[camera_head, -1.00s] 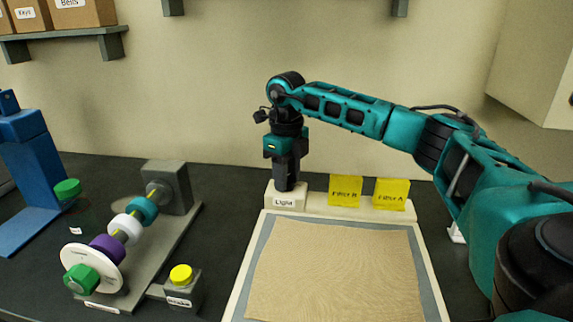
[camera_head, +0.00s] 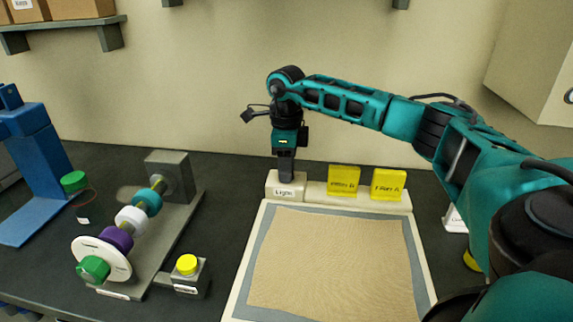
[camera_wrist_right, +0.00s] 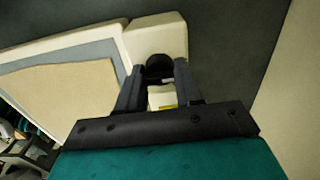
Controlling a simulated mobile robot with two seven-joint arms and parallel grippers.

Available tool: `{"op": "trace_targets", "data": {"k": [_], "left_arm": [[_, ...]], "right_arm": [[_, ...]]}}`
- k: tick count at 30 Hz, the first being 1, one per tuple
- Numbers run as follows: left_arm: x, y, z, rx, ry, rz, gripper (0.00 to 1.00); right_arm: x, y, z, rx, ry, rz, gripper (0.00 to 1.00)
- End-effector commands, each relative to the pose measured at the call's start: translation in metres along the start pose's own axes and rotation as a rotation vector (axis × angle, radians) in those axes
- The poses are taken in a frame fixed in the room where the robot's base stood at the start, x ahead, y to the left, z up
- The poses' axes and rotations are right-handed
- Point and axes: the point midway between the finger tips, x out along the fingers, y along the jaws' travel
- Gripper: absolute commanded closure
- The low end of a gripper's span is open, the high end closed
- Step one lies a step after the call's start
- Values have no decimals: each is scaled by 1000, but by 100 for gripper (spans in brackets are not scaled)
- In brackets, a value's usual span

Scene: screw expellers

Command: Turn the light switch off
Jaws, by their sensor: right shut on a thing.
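The light switch base is a cream block labelled "Light" (camera_head: 285,190) at the back left corner of a cream-framed panel. My right gripper (camera_head: 286,178) points straight down onto the top of this block. In the right wrist view, the gripper's two dark fingers (camera_wrist_right: 159,88) sit on either side of a dark round knob (camera_wrist_right: 159,66) on the cream block (camera_wrist_right: 158,38). The gripper is shut on this knob. The fingers hide most of the knob in the head view. My left gripper is not in view.
Two yellow blocks labelled as filters, one at left (camera_head: 343,180) and one at right (camera_head: 389,184), stand just right of the switch. A shaft with coloured rings (camera_head: 131,219) and a yellow button (camera_head: 187,264) are at left. A tan cloth-like sheet (camera_head: 330,262) covers the panel.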

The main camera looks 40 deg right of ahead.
Motion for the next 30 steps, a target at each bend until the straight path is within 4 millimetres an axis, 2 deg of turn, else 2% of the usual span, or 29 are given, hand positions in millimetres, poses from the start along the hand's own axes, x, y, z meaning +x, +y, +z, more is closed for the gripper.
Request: {"op": "trace_targets", "data": {"k": [9, 10, 17, 25, 30], "left_arm": [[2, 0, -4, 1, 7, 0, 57], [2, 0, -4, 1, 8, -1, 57], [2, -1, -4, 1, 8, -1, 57], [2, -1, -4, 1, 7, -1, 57], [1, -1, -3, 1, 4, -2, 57]], "right_arm": [[-2, -1, 1, -2, -5, -4, 95], [-2, -1, 1, -1, -5, -4, 62], [-1, 0, 0, -1, -2, -2, 40], [-2, 0, 0, -1, -1, -1, 39], [-20, 0, 1, -1, -4, -3, 39]]}}
